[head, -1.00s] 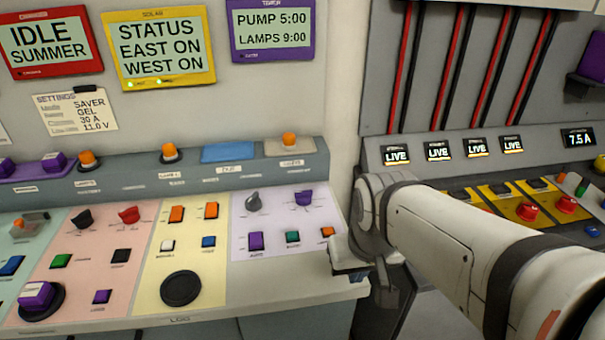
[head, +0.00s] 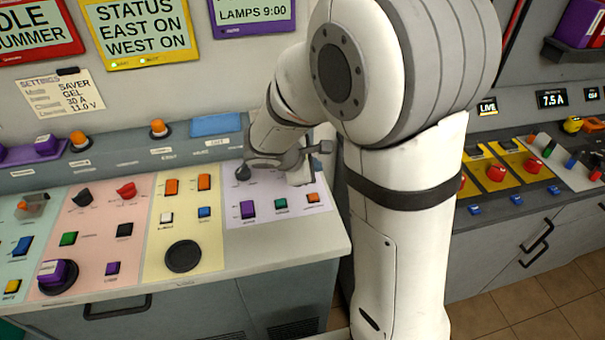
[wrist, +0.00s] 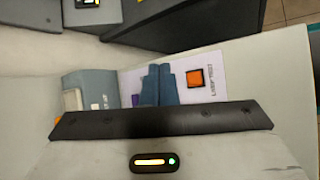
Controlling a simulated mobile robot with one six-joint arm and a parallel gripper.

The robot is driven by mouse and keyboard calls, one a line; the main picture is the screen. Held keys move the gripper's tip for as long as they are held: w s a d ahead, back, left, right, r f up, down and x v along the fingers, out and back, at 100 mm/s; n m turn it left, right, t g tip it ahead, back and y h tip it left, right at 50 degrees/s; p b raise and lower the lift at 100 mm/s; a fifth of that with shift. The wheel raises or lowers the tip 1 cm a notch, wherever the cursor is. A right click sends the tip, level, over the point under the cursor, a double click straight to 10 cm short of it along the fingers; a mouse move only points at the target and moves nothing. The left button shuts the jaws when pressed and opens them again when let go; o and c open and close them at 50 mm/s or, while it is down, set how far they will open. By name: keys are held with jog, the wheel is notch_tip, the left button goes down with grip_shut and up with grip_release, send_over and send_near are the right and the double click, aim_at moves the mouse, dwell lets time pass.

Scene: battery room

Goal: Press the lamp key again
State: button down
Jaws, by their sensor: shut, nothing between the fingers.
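The orange square key (head: 313,197) is at the right end of the bottom row on the lilac panel (head: 275,216). In the wrist view the orange key (wrist: 195,78) has a dark frame, and a printed label beside it seems to read LAMP TEST. My gripper (wrist: 158,85) is shut and empty, its blue-grey fingers just left of the orange key in that picture. I cannot tell how high the fingertips are above the panel.
A green key (head: 280,204) and a purple key (head: 247,209) are in the same row. A dark knob (head: 242,172) stands close to my wrist. The purple display (head: 252,14) shows LAMPS 9:00. A second console (head: 520,185) with red buttons is at the right.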

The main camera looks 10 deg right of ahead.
jog(key=shift+w+a+n, duration=0.3)
jog(key=shift+w+n, duration=0.1)
jog(key=shift+w, duration=0.05)
jog(key=shift+f, duration=0.1)
jog(key=b, duration=0.6)
send_over(310, 199)
notch_tip(310, 199, down, 8)
jog(key=shift+r, duration=0.2)
jog(key=shift+f+b, duration=0.45)
jog(key=shift+f, duration=0.1)
dwell(1.1)
jog(key=shift+f+b, duration=0.45)
jog(key=shift+b, duration=0.15)
